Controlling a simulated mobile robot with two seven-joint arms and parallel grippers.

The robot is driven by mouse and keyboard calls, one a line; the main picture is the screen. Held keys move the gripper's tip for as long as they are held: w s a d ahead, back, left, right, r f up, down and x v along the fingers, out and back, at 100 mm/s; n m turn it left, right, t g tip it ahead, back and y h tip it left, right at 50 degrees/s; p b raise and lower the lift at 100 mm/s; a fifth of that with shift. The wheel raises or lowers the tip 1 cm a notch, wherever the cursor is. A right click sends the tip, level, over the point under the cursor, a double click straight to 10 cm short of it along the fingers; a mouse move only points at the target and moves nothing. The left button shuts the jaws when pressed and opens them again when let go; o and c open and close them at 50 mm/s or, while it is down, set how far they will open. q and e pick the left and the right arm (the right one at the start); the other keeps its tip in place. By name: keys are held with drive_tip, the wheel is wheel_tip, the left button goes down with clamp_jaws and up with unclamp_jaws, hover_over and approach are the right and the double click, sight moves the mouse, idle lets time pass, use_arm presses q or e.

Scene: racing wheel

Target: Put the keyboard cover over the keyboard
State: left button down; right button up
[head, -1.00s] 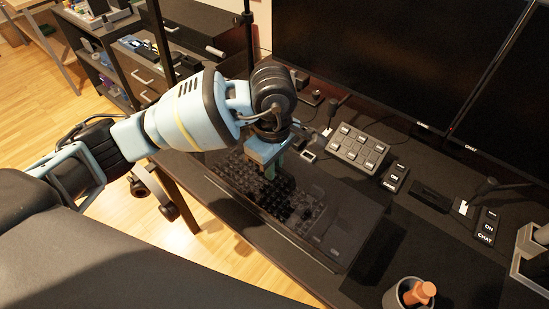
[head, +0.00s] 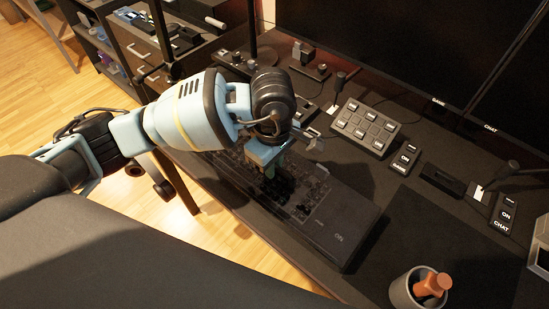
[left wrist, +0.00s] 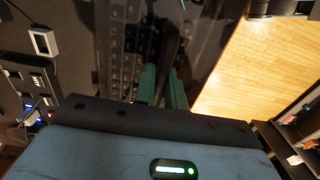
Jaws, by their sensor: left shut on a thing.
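The keyboard (head: 295,190), black with rows of keys, lies on the desk in the middle of the head view. My left gripper (head: 269,172) points down above the keys and is shut on what looks like the cover. In the left wrist view the green fingers (left wrist: 162,88) stand beside the keys, with the glossy sheet (left wrist: 207,30) next to them. I cannot tell whether the cover touches the keyboard. My right gripper is out of view.
A button pad (head: 366,128) and small switch boxes stand behind the keyboard. A grey cup (head: 408,288) with an orange-brown thing in it is at the front right. Large monitors (head: 385,50) stand at the back. The desk's front edge is close to the keyboard.

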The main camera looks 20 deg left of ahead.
use_arm(q)
drive_tip(key=shift+f, duration=0.15)
drive_tip(key=shift+f, duration=0.15)
idle(0.4)
drive_tip(key=shift+f, duration=0.2)
drive_tip(key=c, duration=1.4)
unclamp_jaws()
drive_tip(key=shift+o, duration=0.2)
drive_tip(key=shift+r, duration=0.15)
wheel_tip(320, 180, up, 8)
drive_tip(key=shift+f, duration=0.2)
drive_tip(key=shift+f, duration=0.1)
